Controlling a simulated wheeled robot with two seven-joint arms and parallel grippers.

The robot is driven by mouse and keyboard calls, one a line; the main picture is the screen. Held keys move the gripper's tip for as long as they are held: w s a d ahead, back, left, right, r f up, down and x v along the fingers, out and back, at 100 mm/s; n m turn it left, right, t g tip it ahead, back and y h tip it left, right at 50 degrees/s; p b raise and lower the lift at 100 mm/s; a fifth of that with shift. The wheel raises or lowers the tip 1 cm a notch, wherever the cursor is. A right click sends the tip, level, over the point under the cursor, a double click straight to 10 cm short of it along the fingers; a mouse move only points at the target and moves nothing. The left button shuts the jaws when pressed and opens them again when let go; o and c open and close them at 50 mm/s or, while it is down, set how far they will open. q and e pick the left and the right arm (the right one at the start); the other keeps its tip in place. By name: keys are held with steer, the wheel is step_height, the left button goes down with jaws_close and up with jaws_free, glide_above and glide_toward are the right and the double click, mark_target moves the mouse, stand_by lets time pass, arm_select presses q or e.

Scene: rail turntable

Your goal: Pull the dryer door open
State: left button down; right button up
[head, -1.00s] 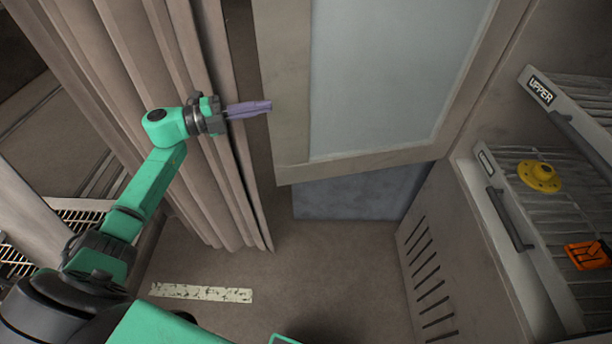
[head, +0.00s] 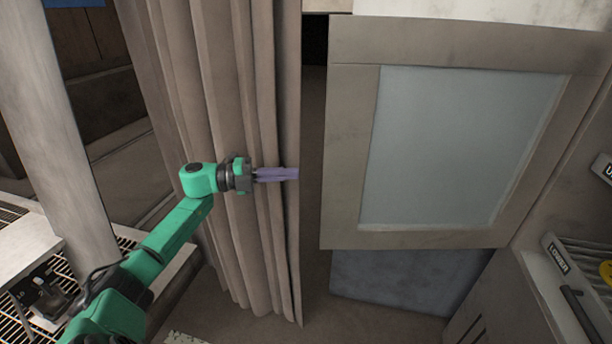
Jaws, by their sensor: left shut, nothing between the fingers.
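The framed door with a pale frosted pane (head: 345,160) stands in the middle right of the head view, swung out at an angle with its right side by the cabinet wall. I take it to be the dryer door. No handle shows on the face I see. My left gripper (head: 296,174) has its purple fingers shut and empty. Its tips point right, just left of the door's free edge in the picture, with a small gap between. It shows in front of the curtain's right edge; its depth from the door is unclear. My right gripper is out of view.
A pleated brown curtain (head: 225,110) hangs behind my left gripper. A blue-grey panel (head: 400,285) shows below the door. A drawer labelled LOWER (head: 557,255) with a dark handle (head: 578,312) is at lower right. A pale column (head: 55,140) stands at left.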

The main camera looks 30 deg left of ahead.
arm_select(q)
steer(key=d+f+n+t+y, duration=0.2)
steer(key=d+f+n+y, duration=0.1)
steer(key=d+f, duration=0.25)
steer(key=s+d+r+n+t+y+p, duration=0.1)
steer(key=s+d+r+n+t+y, duration=0.1)
steer(key=s+r+n+t+y, duration=0.35)
steer(key=m+g+p, duration=0.1)
steer(key=g+p, duration=0.1)
steer(key=p, duration=0.1)
glide_toward(337, 169)
steer(key=w+d, duration=0.3)
steer(key=d, duration=0.1)
steer(key=shift+w+a+f+t+y+b, duration=0.1)
steer(key=shift+w+a+t+y+b, duration=0.1)
steer(key=shift+w+a+y, duration=0.25)
steer(key=shift+w+a+f+t+y+b, duration=0.1)
steer(key=shift+w+a+t+b, duration=0.1)
steer(key=shift+w, duration=0.35)
steer(key=shift+w+a, duration=0.3)
steer(key=shift+w, duration=0.1)
